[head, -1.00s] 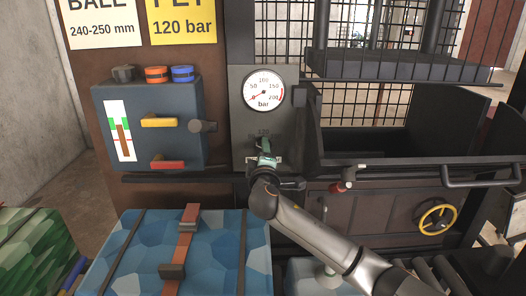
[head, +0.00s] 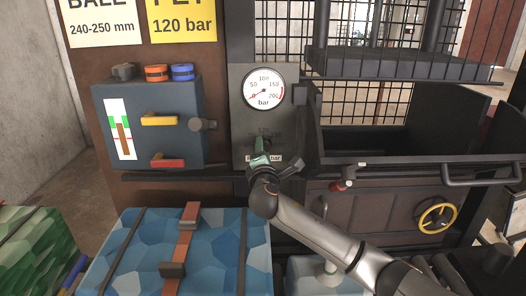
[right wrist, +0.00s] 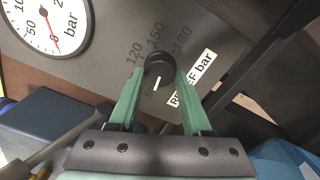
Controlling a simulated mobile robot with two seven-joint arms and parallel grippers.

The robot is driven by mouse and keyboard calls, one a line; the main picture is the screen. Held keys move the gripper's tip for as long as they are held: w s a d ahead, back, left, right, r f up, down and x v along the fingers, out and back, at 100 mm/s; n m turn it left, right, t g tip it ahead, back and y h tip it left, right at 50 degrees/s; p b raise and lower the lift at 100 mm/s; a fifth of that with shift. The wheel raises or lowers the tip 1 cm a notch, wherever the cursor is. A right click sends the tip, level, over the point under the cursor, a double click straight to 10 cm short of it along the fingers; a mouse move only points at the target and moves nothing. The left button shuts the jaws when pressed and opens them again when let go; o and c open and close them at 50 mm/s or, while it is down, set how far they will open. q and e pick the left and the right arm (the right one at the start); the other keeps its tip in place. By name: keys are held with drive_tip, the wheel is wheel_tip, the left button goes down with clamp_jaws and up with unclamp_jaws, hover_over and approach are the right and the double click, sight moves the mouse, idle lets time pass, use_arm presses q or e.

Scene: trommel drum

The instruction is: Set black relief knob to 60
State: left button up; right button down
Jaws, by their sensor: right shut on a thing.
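The black relief knob (right wrist: 160,66) sits on the grey panel in the right wrist view, between the tips of my right gripper (right wrist: 157,78). The green fingers are shut on its sides. A white mark shows at the knob's lower edge, beside a partly hidden number that starts with 6. The numbers 120, 150 and 180 show beyond the knob. In the head view my right gripper (head: 261,151) covers most of the knob, below the pressure gauge (head: 263,90). My left gripper is not in view.
The "RELIEF bar" label (right wrist: 192,83) is partly behind a finger. The gauge needle is near 0. A blue box (head: 148,125) with levers and knobs is at left. A blue patterned bale (head: 225,240) lies below. A yellow handwheel (head: 437,218) is at right.

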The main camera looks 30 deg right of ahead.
idle(0.4)
drive_tip(key=shift+c, duration=1.7)
unclamp_jaws()
drive_tip(key=b+v, duration=0.2)
drive_tip(key=v, duration=1)
drive_tip(key=shift+s, duration=0.3)
drive_tip(key=shift+a+f, duration=0.1)
